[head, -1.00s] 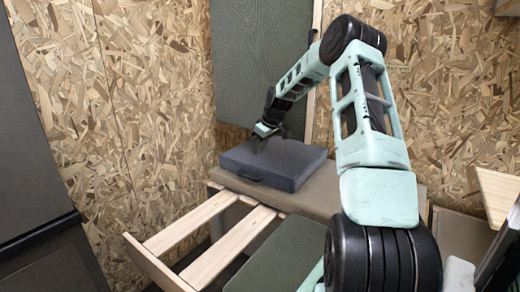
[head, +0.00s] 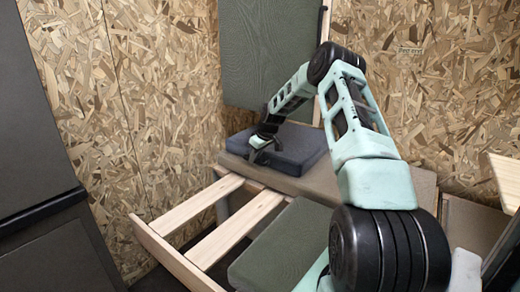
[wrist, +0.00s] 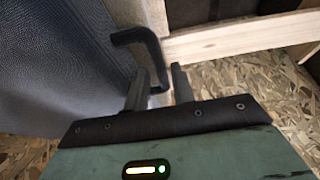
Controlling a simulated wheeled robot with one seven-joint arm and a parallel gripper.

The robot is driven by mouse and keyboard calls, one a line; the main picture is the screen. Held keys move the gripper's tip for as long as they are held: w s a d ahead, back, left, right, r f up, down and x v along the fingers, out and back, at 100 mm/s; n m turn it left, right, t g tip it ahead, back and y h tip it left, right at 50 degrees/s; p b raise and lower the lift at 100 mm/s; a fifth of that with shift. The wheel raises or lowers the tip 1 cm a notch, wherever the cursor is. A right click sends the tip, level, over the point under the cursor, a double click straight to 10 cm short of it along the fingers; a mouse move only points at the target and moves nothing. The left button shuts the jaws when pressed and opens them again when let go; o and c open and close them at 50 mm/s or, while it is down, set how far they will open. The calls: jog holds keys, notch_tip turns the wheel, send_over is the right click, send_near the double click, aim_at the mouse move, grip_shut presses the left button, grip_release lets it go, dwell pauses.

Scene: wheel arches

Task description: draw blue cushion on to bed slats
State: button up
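The blue cushion (head: 300,148) is a flat, dark blue-grey pad lying on the brown bench behind the bed slats (head: 235,222). It fills the left of the wrist view (wrist: 55,70), with a black loop handle (wrist: 152,45) on its edge. My gripper (head: 254,152) is low at the cushion's front left edge. In the wrist view my gripper (wrist: 160,88) has its fingers apart, with one leg of the handle between them. A narrow gap shows beside the right finger. Finger contact with the handle cannot be made out.
The brown bench top (head: 330,190) carries the cushion. The wooden slats run from it to a front rail (head: 170,255). A green cushion (head: 285,245) lies right of the slats, and a green panel (head: 270,55) stands behind. A dark cabinet (head: 35,230) is at left.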

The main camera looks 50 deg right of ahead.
jog(key=shift+b+x, duration=0.3)
jog(key=shift+x, duration=1.55)
grip_shut()
jog(key=shift+a, duration=0.1)
